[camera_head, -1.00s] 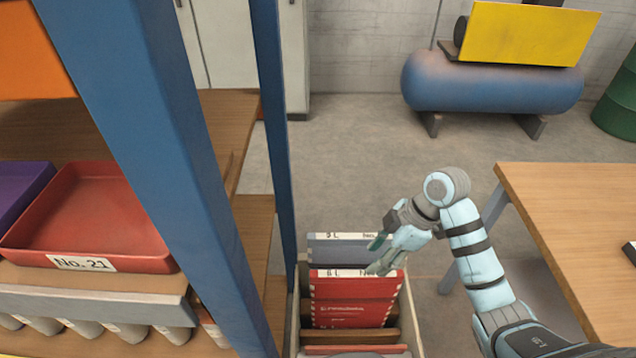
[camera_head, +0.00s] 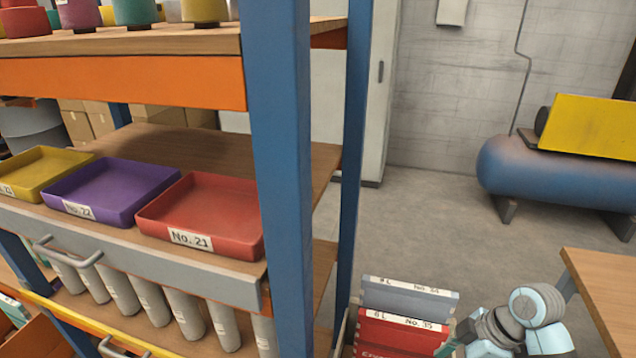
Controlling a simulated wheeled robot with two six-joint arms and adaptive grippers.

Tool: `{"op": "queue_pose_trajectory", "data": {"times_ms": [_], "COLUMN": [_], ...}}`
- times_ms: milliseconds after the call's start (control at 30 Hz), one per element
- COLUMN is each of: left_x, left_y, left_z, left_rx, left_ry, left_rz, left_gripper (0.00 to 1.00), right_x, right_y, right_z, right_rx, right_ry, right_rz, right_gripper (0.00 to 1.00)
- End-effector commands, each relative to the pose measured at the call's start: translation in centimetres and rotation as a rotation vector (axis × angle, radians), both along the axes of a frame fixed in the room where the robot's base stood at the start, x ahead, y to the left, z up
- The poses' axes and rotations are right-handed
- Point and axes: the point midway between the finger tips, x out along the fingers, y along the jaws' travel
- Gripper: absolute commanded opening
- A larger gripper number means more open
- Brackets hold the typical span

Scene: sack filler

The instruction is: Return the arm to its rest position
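My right arm (camera_head: 540,322) comes in at the lower right corner, beside the wooden table. Its gripper (camera_head: 452,342) points left at the right end of the red sack or folder marked No. 35 (camera_head: 395,338). The gripper is partly cut off by the bottom edge, so I cannot tell whether its fingers are open or touching the red item. A grey-blue one marked No. 34 (camera_head: 408,297) stands upright behind the red one. My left gripper is not in view.
A shelf rack with a blue post (camera_head: 282,150) fills the left. It holds red (camera_head: 215,205), purple (camera_head: 110,188) and yellow (camera_head: 40,170) trays. A wooden table (camera_head: 605,290) is at right. A blue tank (camera_head: 560,172) stands behind open floor (camera_head: 420,220).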

Motion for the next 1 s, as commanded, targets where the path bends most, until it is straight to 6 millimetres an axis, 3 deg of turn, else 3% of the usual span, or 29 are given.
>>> {"op": "queue_pose_trajectory", "data": {"times_ms": [267,467,733,1000], "left_x": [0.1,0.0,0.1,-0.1], "left_y": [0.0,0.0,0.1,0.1], "left_z": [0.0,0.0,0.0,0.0], "left_rx": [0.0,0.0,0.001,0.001], "left_ry": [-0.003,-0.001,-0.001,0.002], "left_rz": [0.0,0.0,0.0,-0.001], "left_gripper": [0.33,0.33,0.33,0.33], "right_x": [-2.1,-4.8,-11.4,-18.7], "right_y": [1.0,1.6,1.9,0.4], "right_z": [-3.1,-5.8,-9.0,-8.2], "right_rx": [-0.04,-0.075,-0.123,-0.14], "right_ry": [0.031,0.053,0.059,0.006], "right_rz": [-0.142,-0.315,-0.712,-1.18], "right_gripper": [0.4,0.4,0.4,0.4]}}
